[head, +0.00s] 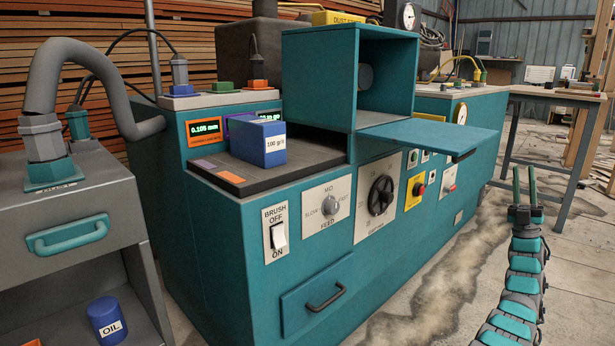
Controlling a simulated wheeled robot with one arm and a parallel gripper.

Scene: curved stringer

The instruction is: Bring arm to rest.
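My arm (517,280) stands raised at the right of the head view, in front of the floor and apart from the teal machine. My gripper (525,185) is at its top end, with two thin green fingers pointing up. A gap shows between the fingers and nothing is seen in it. The gripper touches nothing that I can see.
The teal machine (230,290) fills the middle, with a blue block (258,143) on its dark top plate and a flap (420,138) jutting right. A grey cabinet (70,220) stands left, with a blue oil can (107,320). A workbench (555,93) stands behind the arm.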

